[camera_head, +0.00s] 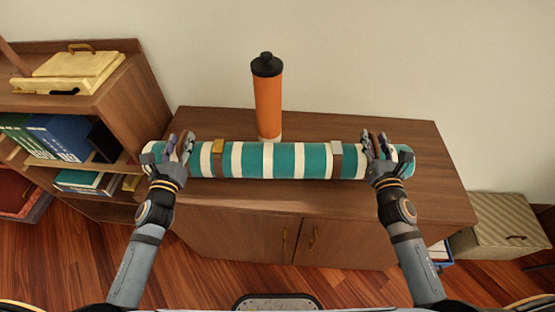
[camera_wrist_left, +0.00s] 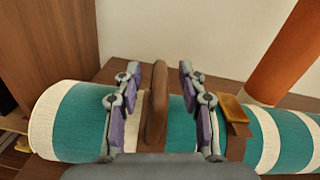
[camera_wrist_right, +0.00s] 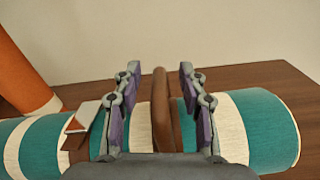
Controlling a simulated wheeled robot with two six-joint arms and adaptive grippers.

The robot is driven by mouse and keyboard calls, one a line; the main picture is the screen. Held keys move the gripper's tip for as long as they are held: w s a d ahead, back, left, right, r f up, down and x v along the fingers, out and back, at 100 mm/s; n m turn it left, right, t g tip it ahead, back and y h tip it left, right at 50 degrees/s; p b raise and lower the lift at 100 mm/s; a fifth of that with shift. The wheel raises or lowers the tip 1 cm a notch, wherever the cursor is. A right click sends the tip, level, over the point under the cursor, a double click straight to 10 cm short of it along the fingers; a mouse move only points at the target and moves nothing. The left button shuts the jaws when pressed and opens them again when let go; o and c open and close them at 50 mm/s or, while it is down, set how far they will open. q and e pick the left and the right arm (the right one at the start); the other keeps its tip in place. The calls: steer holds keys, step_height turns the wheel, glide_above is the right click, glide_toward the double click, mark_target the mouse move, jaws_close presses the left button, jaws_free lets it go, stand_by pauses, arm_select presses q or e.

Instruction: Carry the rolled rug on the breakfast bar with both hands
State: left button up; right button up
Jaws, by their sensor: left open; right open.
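The rolled rug (camera_head: 285,160) is teal with cream stripes and lies lengthwise on the wooden cabinet top (camera_head: 330,124). Brown straps go around it, one with a yellow buckle (camera_head: 218,146) and one with a pale buckle (camera_head: 337,146). A brown handle (camera_wrist_left: 157,105) stands up near the rug's left end, between the open fingers of my left gripper (camera_head: 180,145). A similar brown handle (camera_wrist_right: 160,108) near the right end stands between the open fingers of my right gripper (camera_head: 375,143). Both grippers are apart from closing on the handles.
An orange bottle (camera_head: 268,98) with a black lid stands behind the rug's middle. A bookshelf (camera_head: 130,75) with books and a yellow case (camera_head: 70,72) stands close on the left. A striped box (camera_head: 505,225) is at the lower right. The cabinet top's front strip is clear.

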arm_select(q)
steer(key=shift+w, duration=0.2)
arm_select(e)
steer(key=shift+w, duration=0.2)
arm_select(q)
steer(key=shift+c, duration=0.2)
arm_select(e)
steer(key=shift+c, duration=0.4)
arm_select(q)
jaws_close()
arm_select(e)
jaws_close()
arm_select(q)
steer(key=shift+w+d+r, duration=0.1)
steer(key=shift+w+r, duration=0.05)
steer(key=shift+r, duration=0.2)
arm_select(e)
steer(key=shift+w+r, duration=0.15)
steer(key=shift+r, duration=0.2)
